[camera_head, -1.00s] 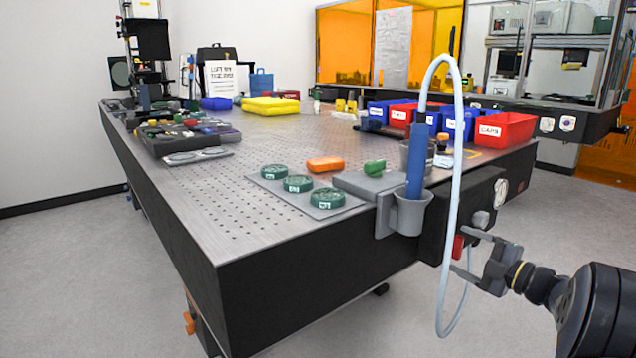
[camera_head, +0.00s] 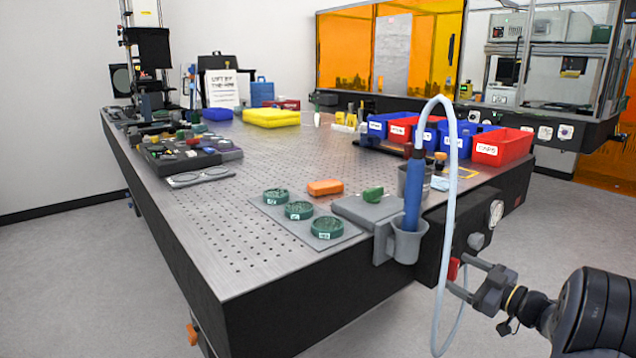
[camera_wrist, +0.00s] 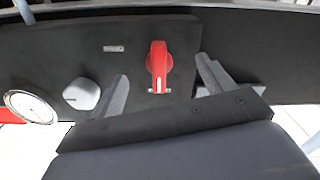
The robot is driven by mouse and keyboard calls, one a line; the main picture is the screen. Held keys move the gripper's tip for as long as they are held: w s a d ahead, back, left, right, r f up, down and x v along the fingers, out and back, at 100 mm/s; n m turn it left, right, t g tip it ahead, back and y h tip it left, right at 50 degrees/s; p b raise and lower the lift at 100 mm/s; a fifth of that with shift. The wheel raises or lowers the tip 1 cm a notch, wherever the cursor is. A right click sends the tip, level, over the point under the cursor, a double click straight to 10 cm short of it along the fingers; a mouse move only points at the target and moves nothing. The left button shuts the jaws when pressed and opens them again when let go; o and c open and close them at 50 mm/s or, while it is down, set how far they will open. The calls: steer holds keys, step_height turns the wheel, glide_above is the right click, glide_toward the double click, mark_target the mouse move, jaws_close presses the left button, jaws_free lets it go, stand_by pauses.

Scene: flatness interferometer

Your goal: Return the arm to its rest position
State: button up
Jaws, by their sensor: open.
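My gripper (camera_head: 460,277) is at the lower right in the head view, beside the table's front right corner. Its two fingers point at the dark side panel of the table. In the wrist view my gripper (camera_wrist: 162,75) has its fingers spread wide, with nothing held. A red handle (camera_wrist: 157,66) on the panel stands upright between the fingers in that picture, with space on both sides. The red handle (camera_head: 453,268) is partly seen in the head view, close to the fingertips. How far the fingertips are from the panel is hard to tell.
A grey knob (camera_wrist: 82,94) and a round gauge (camera_wrist: 30,107) sit left of the handle. A pale hose (camera_head: 452,190) loops down past the fingers from a blue wand in a grey holder (camera_head: 406,243). Open floor (camera_head: 400,330) lies below.

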steer(key=m, duration=0.3)
steer(key=shift+p+v, duration=0.6)
steer(key=shift+v, duration=1.15)
